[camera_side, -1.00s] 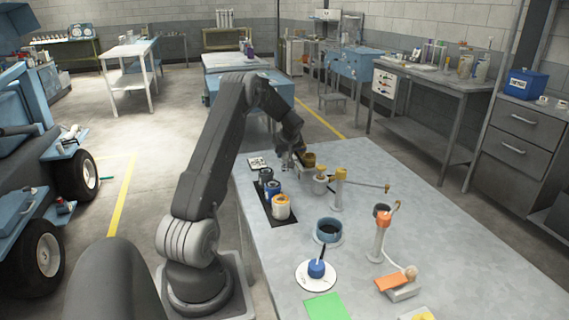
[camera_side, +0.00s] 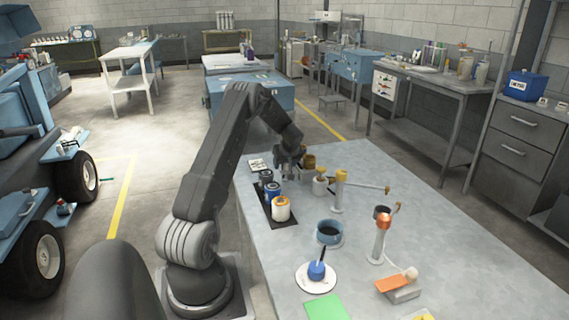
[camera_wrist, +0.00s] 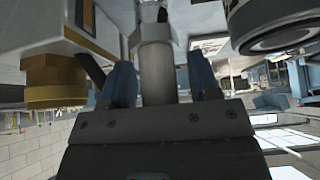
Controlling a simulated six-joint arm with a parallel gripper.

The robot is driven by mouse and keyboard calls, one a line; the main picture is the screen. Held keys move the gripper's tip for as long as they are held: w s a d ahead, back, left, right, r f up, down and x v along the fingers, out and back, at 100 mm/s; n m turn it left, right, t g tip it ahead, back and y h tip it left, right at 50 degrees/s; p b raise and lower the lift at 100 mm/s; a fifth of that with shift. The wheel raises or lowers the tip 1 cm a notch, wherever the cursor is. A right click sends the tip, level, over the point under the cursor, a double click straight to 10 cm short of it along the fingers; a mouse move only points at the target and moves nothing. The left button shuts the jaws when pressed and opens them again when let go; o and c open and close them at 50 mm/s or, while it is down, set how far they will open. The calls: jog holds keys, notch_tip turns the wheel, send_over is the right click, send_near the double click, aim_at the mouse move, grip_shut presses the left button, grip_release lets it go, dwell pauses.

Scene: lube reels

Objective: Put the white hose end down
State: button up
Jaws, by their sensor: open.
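My gripper (camera_side: 289,159) is low over the far left part of the grey table. In the wrist view my gripper's two blue-grey fingers (camera_wrist: 159,72) stand apart, open. A pale grey cylindrical fitting (camera_wrist: 156,58) with a nut-like collar shows between them, with a visible gap on each side. It appears to be the white hose end, but I cannot tell for certain. In the side view the hose end is too small or hidden by the gripper to make out.
A brass-coloured cylinder (camera_side: 309,163) stands close right of the gripper. A white pot with a yellow top (camera_side: 320,184) and a white post (camera_side: 338,194) are nearby.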

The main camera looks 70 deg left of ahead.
jog(key=shift+r, duration=0.1)
jog(key=shift+d+r, duration=0.1)
jog(key=shift+r, duration=0.2)
jog(key=v, duration=1.1)
jog(key=w+d+r+m+t+h, duration=0.15)
jog(key=d+r+m, duration=0.35)
jog(key=d, duration=0.7)
jog(key=w+d+r+m+t, duration=0.1)
jog(key=d+r+m+t, duration=0.1)
jog(key=d+r, duration=0.75)
jog(key=s+d+m+h, duration=0.1)
jog(key=s+d+m, duration=0.2)
jog(key=d, duration=0.6)
jog(key=s+d+f+m+t+h, duration=0.1)
jog(key=s+d+m+h, duration=0.1)
jog(key=s+d+m, duration=0.2)
jog(key=s+d+f+m+t+h, duration=0.1)
jog(key=s+d+m, duration=0.3)
jog(key=s+d, duration=0.4)
jog(key=d+h, duration=0.1)
jog(key=d, duration=0.4)
jog(key=shift+s+d, duration=0.35)
